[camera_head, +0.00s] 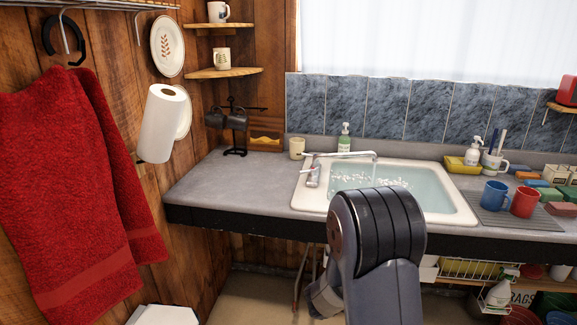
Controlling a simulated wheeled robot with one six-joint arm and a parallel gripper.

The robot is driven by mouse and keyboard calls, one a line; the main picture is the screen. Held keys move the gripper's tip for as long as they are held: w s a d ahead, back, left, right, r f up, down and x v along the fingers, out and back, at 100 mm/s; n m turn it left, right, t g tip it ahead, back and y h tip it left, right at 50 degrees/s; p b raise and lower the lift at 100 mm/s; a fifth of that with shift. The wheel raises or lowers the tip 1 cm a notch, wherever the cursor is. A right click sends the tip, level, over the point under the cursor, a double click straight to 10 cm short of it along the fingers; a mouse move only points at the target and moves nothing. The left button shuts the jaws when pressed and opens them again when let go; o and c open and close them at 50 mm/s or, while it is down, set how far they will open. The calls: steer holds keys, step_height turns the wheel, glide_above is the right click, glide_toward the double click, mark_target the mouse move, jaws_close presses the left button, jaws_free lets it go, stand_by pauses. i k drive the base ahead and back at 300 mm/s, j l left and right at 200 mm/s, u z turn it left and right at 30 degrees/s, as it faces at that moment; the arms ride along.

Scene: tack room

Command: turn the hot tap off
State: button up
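A chrome tap (314,174) stands at the left rim of the white sink (456,206). Its long spout (345,154) reaches right over the basin. I cannot make out a separate hot handle or its position at this size. The basin holds pale blue-green water with white foam patches. I cannot tell whether water runs from the spout. My dark arm rises in front of the sink and covers part of its front rim. My gripper's fingers do not show.
The grey counter (235,185) is clear left of the sink. A cream mug (297,148) and green soap bottle (344,138) stand behind the tap. Blue (495,195) and red (524,201) mugs stand at right. A red towel (80,180) hangs at left.

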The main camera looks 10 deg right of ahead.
mark_target(313, 171)
steer(key=i+j+u, duration=0.1)
steer(key=i+u, duration=0.3)
steer(key=i, duration=1.3)
